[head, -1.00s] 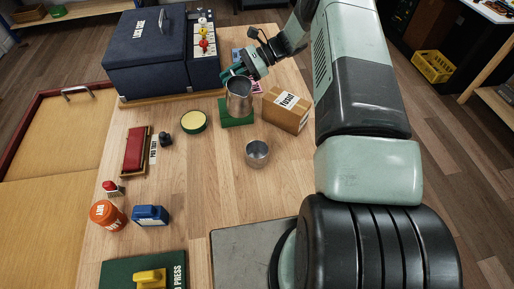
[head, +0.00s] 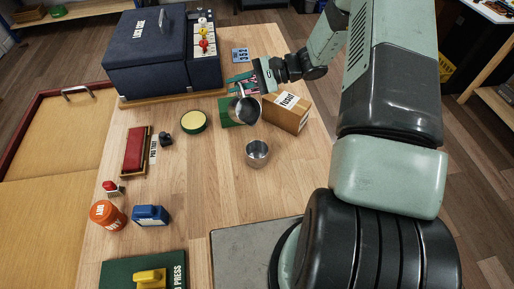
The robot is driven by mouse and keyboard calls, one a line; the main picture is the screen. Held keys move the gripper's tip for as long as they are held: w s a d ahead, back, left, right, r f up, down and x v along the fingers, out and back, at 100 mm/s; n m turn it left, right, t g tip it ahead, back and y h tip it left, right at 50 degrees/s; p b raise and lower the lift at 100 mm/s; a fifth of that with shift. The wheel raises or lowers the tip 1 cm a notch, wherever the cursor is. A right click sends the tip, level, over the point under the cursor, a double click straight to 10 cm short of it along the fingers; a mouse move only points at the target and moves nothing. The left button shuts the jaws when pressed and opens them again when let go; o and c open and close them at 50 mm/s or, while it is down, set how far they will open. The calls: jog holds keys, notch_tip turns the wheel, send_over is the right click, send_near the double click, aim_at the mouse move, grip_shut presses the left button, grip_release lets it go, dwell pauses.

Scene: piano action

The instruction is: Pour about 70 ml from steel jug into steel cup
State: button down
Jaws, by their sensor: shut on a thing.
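The steel jug (head: 246,108) is in the head view, right of the green mat, tilted with its dark open mouth toward the camera. My gripper (head: 240,84) is shut on the jug at its far side and holds it above the table. The steel cup (head: 257,152) stands upright on the wooden table, just in front of and below the jug in the picture. A gap shows between jug and cup. I cannot see any stream of liquid, and the levels in jug and cup cannot be told.
A cardboard box (head: 286,111) stands close right of the jug. A green mat (head: 226,113) lies behind the jug. A round yellow-topped tin (head: 194,122) is to the left. A large dark blue box (head: 160,55) stands at the back left. The table left of the cup is clear.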

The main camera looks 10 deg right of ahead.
aim_at(245, 97)
jog(key=shift+s+d+n+t+y, duration=0.1)
jog(key=shift+s+n+t+y, duration=0.2)
jog(key=shift+s+n, duration=0.35)
jog(key=shift+s+d+n+t, duration=0.1)
jog(key=shift+s+n+t, duration=0.25)
jog(key=shift+n, duration=0.2)
jog(key=shift+s+d+r+n+y, duration=0.1)
jog(key=shift+s+r+n+y, duration=0.2)
jog(key=shift+s+r+n, duration=0.1)
jog(key=shift+s+r+n, duration=0.25)
jog(key=shift+n, duration=0.05)
dwell(0.8)
jog(key=shift+s+d+f+n+t+y, duration=0.1)
jog(key=shift+s+d+n+t+y, duration=0.1)
jog(key=shift+s+n, duration=0.3)
jog(key=shift+s+d+f+n+t+y, duration=0.1)
jog(key=shift+s+n+t+y, duration=0.15)
jog(key=shift+s, duration=0.4)
dwell(0.4)
jog(key=w, duration=0.1)
jog(key=w+m, duration=0.1)
jog(key=w+a+m+g+h, duration=0.1)
jog(key=shift+w+f, duration=0.15)
jog(key=shift+w, duration=0.2)
jog(key=shift+w+f+m, duration=0.25)
jog(key=shift+m, duration=0.1)
jog(key=shift+w+a+m+g+h, duration=0.2)
jog(key=shift+w+m+g+h, duration=0.45)
jog(key=shift+w+m, duration=0.5)
jog(key=shift+s, duration=0.2)
